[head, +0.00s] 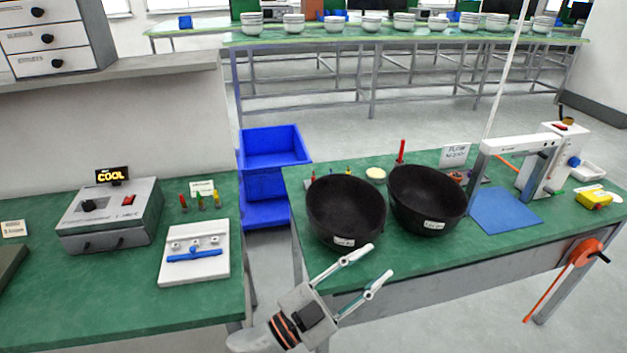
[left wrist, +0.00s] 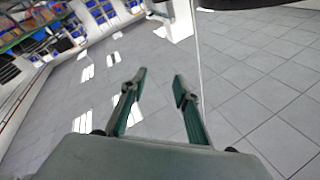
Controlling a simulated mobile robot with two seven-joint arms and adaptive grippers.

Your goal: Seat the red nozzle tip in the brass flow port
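My left gripper (head: 377,264) is in front of the right green table, below the black bowls. Its two fingers are apart with nothing between them. A card that seems to read "flow nozzle" (head: 455,155) stands at the back of the right table. A small reddish part (head: 457,176) lies by it, partly hidden by a bowl. I cannot tell whether it is the nozzle tip. I cannot make out the brass flow port. My right gripper is out of view.
Two black bowls (head: 345,207) (head: 427,197) stand near the table's front edge. A red upright rod (head: 401,151) is behind them. A blue mat (head: 504,210) lies to the right under a white frame (head: 520,145). Blue bins (head: 272,146) fill the gap between tables.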

